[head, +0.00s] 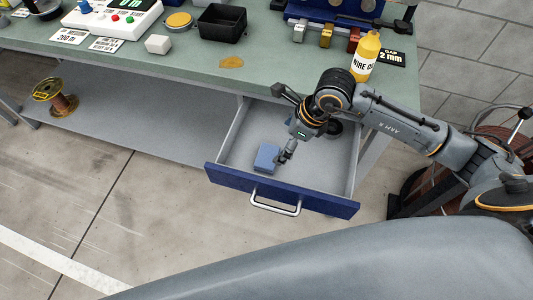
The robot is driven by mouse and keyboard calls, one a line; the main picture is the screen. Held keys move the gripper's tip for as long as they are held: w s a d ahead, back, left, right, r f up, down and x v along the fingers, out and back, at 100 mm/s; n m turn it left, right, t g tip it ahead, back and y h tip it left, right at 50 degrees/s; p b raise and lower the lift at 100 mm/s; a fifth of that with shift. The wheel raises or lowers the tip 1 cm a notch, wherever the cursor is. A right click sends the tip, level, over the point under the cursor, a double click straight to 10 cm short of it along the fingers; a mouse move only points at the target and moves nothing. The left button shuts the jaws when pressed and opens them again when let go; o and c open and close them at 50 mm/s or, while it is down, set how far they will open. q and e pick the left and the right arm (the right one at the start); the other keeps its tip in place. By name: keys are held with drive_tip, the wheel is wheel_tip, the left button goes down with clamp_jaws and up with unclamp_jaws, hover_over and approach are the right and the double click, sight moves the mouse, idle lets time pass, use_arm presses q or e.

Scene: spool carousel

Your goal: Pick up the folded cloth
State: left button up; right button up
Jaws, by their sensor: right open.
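The folded cloth (265,157) is a small blue block-like bundle lying on the floor of the open drawer (237,150). My right gripper (281,159) reaches down into the drawer just to the right of the cloth. It is open, with its fingertips close to the cloth's right edge; whether they touch it, I cannot tell. Part of the gripper is hidden by its own wrist. My left gripper is not in view.
The blue-fronted drawer has a metal handle (275,203) and raised side walls. Above, the green workbench (190,72) holds a yellow bottle (365,58) and a black bin (222,22).

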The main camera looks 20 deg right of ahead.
sight(268, 156)
drive_tip(key=x, duration=0.3)
drive_tip(key=shift+w+a+f, duration=0.1)
drive_tip(key=shift+f, duration=0.4)
drive_tip(key=x, duration=0.2)
drive_tip(key=p+x, duration=0.1)
drive_tip(key=x, duration=0.1)
drive_tip(key=shift+a+f, duration=0.15)
drive_tip(key=shift+a, duration=0.15)
drive_tip(key=shift+w+f, duration=0.1)
drive_tip(key=shift+f, duration=0.15)
drive_tip(key=shift+c, duration=0.6)
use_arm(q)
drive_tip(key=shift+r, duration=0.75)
use_arm(e)
drive_tip(key=c, duration=0.9)
